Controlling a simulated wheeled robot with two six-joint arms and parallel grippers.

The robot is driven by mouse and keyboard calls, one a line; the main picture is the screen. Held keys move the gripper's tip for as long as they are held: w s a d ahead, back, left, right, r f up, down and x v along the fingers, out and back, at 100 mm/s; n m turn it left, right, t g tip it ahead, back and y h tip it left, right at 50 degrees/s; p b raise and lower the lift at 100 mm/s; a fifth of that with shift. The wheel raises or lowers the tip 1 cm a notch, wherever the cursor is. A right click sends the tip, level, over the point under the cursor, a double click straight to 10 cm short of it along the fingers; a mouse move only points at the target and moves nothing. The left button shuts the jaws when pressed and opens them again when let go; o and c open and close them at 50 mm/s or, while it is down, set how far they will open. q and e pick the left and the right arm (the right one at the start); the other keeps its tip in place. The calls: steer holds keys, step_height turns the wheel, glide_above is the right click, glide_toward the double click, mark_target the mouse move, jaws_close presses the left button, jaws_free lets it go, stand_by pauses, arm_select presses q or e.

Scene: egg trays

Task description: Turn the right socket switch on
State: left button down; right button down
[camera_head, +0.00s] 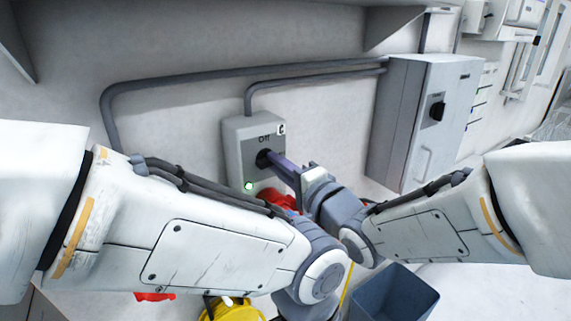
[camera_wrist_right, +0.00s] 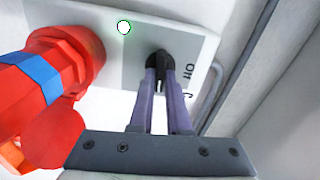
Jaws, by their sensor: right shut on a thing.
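The grey socket box (camera_head: 238,133) is on the wall in the head view, with an "Off" label above its black switch knob (camera_head: 262,157). My right gripper (camera_head: 270,158) reaches it from the right, its purple fingers closed on the knob. In the right wrist view, the fingers (camera_wrist_right: 159,78) pinch the black knob (camera_wrist_right: 160,58) from both sides. A round indicator light (camera_head: 248,186) with a green rim is low on the box; it also shows in the wrist view (camera_wrist_right: 124,27). My left arm crosses the foreground, and its fingertips are not visible.
A red plug (camera_wrist_right: 60,62) with a blue band sits in the socket beside the knob. A larger grey cabinet (camera_head: 415,115) with its own black knob (camera_head: 437,110) is to the right. A dark blue bin (camera_head: 395,295) and a yellow object (camera_head: 232,312) are below.

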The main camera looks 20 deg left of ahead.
steer(key=shift+m, duration=0.6)
steer(key=c, duration=0.9)
jaws_free()
steer(key=shift+d, duration=0.1)
